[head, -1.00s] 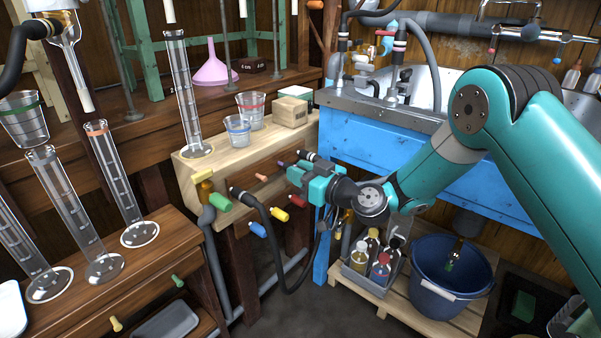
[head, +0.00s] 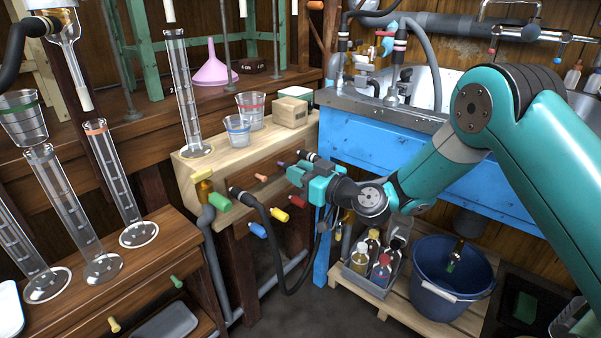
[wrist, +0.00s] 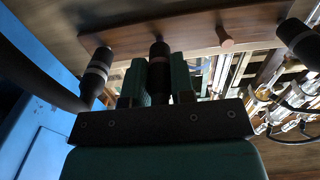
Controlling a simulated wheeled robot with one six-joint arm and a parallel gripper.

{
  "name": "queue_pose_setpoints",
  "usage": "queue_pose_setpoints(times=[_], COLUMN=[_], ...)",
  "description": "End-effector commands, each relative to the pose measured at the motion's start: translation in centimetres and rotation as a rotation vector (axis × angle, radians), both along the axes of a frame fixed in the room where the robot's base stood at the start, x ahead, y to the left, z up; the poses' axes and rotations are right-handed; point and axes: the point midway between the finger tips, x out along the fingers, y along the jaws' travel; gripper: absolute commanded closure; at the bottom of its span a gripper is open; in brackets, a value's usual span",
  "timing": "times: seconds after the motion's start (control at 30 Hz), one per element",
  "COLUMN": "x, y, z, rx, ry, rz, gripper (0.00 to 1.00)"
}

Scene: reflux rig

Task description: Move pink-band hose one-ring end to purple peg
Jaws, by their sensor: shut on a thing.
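My gripper (head: 302,173) is at the front of the wooden peg board, beside the purple peg (head: 282,163). A black hose (head: 283,270) hangs in a loop from an end at the board's left (head: 238,193) to behind my gripper. No pink band can be made out.
Another banded hose end (wrist: 97,70) is close to the held one. An orange peg (head: 261,178), a red peg (head: 296,201) and a yellow peg (head: 280,215) are near. The blue sink front (head: 375,150) is to the right. A bottle crate (head: 361,270) stands below.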

Motion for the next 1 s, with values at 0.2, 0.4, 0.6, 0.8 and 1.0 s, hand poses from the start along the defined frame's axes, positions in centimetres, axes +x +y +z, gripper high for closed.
queue_pose_setpoints(times=[0.2,0.4,0.6,0.8,1.0], x=[0.0,-0.01,0.0,0.09,0.31], y=[0.0,0.01,0.0,0.13,0.44], z=[-0.13,-0.05,-0.01,0.0,-0.01], rx=[0.0,0.0,0.0,-0.001,-0.001], ry=[0.0,0.0,0.0,-0.001,0.001], rz=[0.0,0.0,0.0,0.0,0.001], gripper=[1.0,1.0,1.0,1.0,1.0])
